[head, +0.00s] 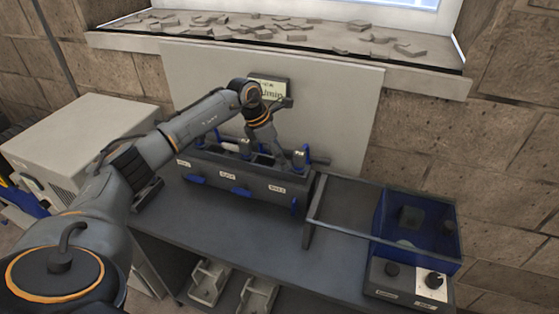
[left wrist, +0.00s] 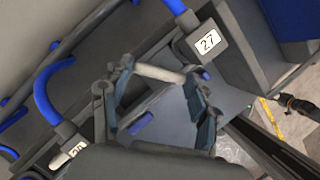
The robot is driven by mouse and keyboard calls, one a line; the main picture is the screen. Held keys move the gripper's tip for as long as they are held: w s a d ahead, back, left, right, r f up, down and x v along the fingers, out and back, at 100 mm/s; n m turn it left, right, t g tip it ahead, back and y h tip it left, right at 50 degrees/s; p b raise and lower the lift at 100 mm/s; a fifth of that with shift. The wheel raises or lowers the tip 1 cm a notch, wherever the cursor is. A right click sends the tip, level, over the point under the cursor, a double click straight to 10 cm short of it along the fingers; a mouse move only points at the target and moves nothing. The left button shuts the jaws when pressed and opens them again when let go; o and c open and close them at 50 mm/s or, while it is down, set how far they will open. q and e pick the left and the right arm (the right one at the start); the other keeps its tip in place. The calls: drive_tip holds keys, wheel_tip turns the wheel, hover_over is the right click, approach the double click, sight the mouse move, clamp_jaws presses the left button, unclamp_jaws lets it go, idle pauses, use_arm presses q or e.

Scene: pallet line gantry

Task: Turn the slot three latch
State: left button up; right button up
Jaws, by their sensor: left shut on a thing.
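The dark rack (head: 235,180) stands on the bench with several labels along its front. Blue latches sit below the labels: the left latch (head: 195,180) and middle latch (head: 240,192) lie roughly level. The slot three latch (head: 295,206), by the right corner, stands roughly upright. My left gripper (head: 283,163) reaches down over the rack's right part, above and behind that latch. In the left wrist view its fingers (left wrist: 158,80) are closed on the ends of a pale bar (left wrist: 158,73); what the bar belongs to is unclear. My right gripper is not seen.
Modules with blue handles stand in the rack; one label (left wrist: 208,42) reads 2.7. A blue bin (head: 415,225) and a knob box (head: 410,283) are at the bench's right. A pale cabinet (head: 75,140) is at left. The bench top (head: 250,235) before the rack is clear.

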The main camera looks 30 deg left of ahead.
use_arm(q)
drive_tip(key=m+b, duration=0.1)
drive_tip(key=m+h+b, duration=0.1)
drive_tip(key=m, duration=0.1)
drive_tip(key=shift+w+a+f+m+g, duration=0.1)
drive_tip(key=shift+w+m+g, duration=0.05)
drive_tip(key=shift+m+g, duration=0.2)
drive_tip(key=shift+w+m+g+b, duration=0.1)
drive_tip(key=shift+m+g+b, duration=0.65)
drive_tip(key=shift+m, duration=1)
drive_tip(key=o, duration=1.1)
drive_tip(key=shift+o, duration=0.2)
drive_tip(key=shift+a+r, duration=0.1)
drive_tip(key=shift+r, duration=0.15)
drive_tip(key=v, duration=1.1)
drive_tip(key=shift+a+r, duration=0.25)
